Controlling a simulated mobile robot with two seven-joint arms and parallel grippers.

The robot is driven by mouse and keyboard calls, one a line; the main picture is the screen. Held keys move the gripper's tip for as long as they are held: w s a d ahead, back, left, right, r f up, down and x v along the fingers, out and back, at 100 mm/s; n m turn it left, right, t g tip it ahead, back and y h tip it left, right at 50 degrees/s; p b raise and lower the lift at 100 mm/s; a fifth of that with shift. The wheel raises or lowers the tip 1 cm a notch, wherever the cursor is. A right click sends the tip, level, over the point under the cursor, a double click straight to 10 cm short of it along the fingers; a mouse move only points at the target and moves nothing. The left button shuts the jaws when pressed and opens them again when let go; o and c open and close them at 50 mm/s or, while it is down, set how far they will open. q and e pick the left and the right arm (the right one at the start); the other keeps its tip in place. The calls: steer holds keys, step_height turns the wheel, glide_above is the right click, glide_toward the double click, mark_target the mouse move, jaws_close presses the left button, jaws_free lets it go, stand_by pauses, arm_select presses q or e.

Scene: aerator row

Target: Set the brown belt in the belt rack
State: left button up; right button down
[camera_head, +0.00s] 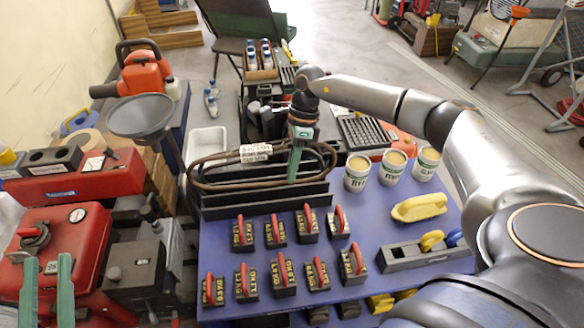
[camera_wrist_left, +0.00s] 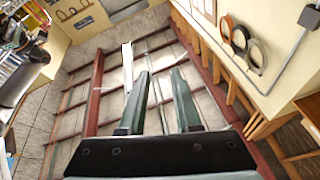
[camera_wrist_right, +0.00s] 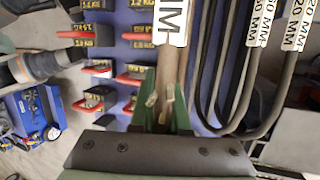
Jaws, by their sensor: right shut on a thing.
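The brown belt is a long loop with a white label (camera_head: 256,152), seen above the dark slatted belt rack (camera_head: 265,207) on the blue table. My right gripper (camera_head: 295,168) is shut on the belt near its right part. In the right wrist view the brown belt (camera_wrist_right: 171,65) runs between the green fingers (camera_wrist_right: 167,115). I cannot tell whether the belt touches the rack or lies in a slot. My left gripper (camera_head: 47,290) is open and empty at the lower left, away from the belt; its two fingers (camera_wrist_left: 165,95) stand apart in the left wrist view.
Several red-handled weights (camera_head: 275,232) stand in front of the rack. Black belts (camera_wrist_right: 240,60) with labels hang beside the brown one. Red machines (camera_head: 75,250) and a grey funnel (camera_head: 141,115) fill the left.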

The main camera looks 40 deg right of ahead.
arm_select(q)
steer(key=shift+s+d+r+m+t+h, duration=0.1)
steer(key=shift+s+r+m+t+h, duration=0.15)
steer(key=shift+r, duration=0.5)
steer(key=shift+s+d+r+m+t+h, duration=0.15)
steer(key=shift+s+r+m+h, duration=0.2)
steer(key=shift+r, duration=0.35)
arm_select(e)
steer(key=shift+f, duration=0.3)
arm_select(q)
steer(key=shift+a+f, duration=0.1)
steer(key=shift+a, duration=0.05)
arm_select(e)
steer(key=shift+f, duration=0.15)
